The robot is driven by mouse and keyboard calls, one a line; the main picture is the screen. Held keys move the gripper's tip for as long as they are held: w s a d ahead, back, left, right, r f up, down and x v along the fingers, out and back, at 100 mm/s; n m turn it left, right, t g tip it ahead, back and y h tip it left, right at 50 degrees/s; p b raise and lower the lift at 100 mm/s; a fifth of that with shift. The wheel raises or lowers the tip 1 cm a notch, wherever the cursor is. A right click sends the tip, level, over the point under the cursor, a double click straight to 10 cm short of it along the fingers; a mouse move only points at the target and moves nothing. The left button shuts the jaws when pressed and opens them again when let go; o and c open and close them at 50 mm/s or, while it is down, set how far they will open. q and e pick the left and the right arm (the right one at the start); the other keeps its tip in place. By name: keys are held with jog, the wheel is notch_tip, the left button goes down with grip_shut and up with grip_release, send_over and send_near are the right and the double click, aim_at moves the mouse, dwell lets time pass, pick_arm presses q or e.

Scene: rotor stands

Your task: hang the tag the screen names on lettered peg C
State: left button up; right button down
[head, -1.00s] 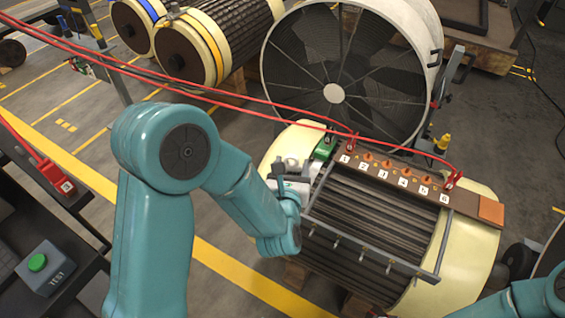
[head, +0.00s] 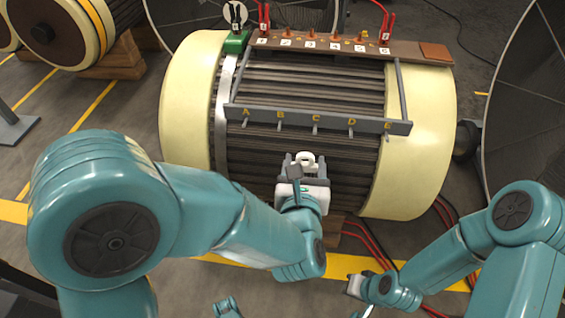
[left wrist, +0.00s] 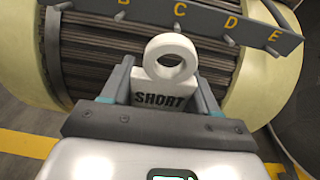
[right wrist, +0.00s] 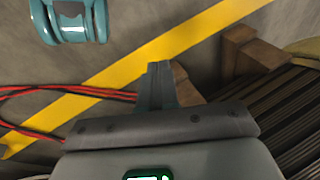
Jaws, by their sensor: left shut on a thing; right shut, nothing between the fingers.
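My left gripper (head: 303,172) is shut on a white tag with a round ring on top. In the left wrist view the tag (left wrist: 163,92) reads SHORT, and its ring stands upright above the fingers (left wrist: 163,88). The grey peg rail (head: 365,124) crosses the rotor with yellow letters A to E. Peg C (head: 315,129) sticks out from its middle. The tag is apart from the rail, in front of and below peg C in the head view. My right gripper (head: 358,285) is shut and empty, low at the right; its fingers show in the right wrist view (right wrist: 160,85). No screen naming a tag is readable.
The rotor (head: 190,120) with cream ends lies under the rail. A brown numbered strip (head: 345,46) with red clips and a green block (head: 236,42) sit on top. Red cables (head: 445,225) run along the floor at right.

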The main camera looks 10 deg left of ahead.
pick_arm(q)
jog(key=shift+s+d+f+h+b, duration=0.2)
jog(key=shift+d+f+h+b, duration=0.1)
jog(key=shift+d+f+b, duration=0.5)
jog(key=shift+w+a+p, duration=0.1)
jog(key=shift+w+p, duration=0.2)
jog(key=shift+p, duration=0.2)
jog(key=shift+w+f+p, duration=0.2)
jog(key=shift+w+p, duration=0.35)
jog(key=shift+w, duration=1.3)
jog(key=shift+w+f+p, duration=0.15)
jog(key=shift+w+p, duration=0.4)
jog(key=shift+w, duration=1.3)
jog(key=shift+w+f+p, duration=0.2)
jog(key=shift+w+p, duration=0.35)
jog(key=shift+w, duration=1.3)
pick_arm(e)
jog(key=shift+s+a+r+g, duration=0.15)
jog(key=shift+s+r+g, duration=0.2)
jog(key=shift+s, duration=0.3)
jog(key=shift+s+a+r+g, duration=0.1)
jog(key=shift+s+r+g, duration=0.2)
jog(key=shift+s, duration=0.3)
pick_arm(q)
jog(key=shift+f+b, duration=0.2)
jog(key=shift+b, duration=0.6)
pick_arm(e)
jog(key=shift+f, duration=0.8)
